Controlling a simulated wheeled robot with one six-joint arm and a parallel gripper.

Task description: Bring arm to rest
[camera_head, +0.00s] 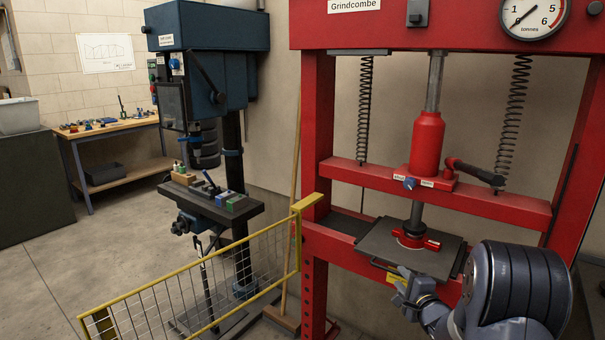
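My gripper (403,287) is at the lower right, at the end of my grey arm. It is close to the front edge of the dark press plate (378,240) on the red press (310,150). A small yellow piece (393,279) shows by the gripper's fingers; I cannot tell whether it is held or part of something behind. The fingers are small and partly turned away, so their opening is not clear. A red part (432,245) sits on the plate under the press ram (417,212).
A yellow mesh barrier (205,275) stands left of the press. Behind it is a blue drill press (208,80) with small blocks on its table (208,199). A wooden workbench (105,129) with small items stands at the back left. The floor at left is clear.

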